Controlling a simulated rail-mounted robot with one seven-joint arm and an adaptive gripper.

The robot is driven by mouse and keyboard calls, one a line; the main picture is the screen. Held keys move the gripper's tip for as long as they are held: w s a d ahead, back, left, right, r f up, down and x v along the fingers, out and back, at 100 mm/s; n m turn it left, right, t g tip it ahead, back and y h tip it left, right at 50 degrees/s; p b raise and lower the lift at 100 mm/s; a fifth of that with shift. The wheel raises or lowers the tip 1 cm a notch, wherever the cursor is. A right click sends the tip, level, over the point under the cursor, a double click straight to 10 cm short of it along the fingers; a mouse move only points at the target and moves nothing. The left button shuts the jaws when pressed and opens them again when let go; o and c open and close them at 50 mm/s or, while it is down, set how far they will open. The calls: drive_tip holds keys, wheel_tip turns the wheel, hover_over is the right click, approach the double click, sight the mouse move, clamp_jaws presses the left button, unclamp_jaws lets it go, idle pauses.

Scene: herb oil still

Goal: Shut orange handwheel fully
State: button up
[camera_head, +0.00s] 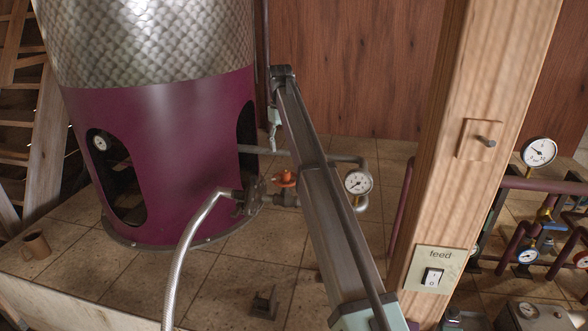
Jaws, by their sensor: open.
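The orange handwheel (285,178) sits on a small valve on the pipe near the foot of the purple still (170,150). It is small in the picture, and how far it is turned cannot be told. My arm reaches up from the bottom and passes just right of the wheel, close to it in the picture. My gripper (273,138) hangs at the arm's far end, above and slightly left of the wheel. It is partly hidden by the arm and small, apart from the wheel in the picture. It is open, and nothing shows held in it.
A pressure gauge (358,183) stands right of the wheel. A braided hose (178,255) curves from the fitting left of it. A wooden post (478,120) with a feed switch (432,277) stands at right, before more pipes and gauges.

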wheel_tip(320, 180, up, 5)
hover_over(285, 172)
drive_tip(key=f+p, duration=0.5)
drive_tip(key=f, duration=1.2)
drive_tip(key=shift+w+f, duration=0.15)
drive_tip(key=shift+w, duration=0.05)
drive_tip(key=c, duration=1.2)
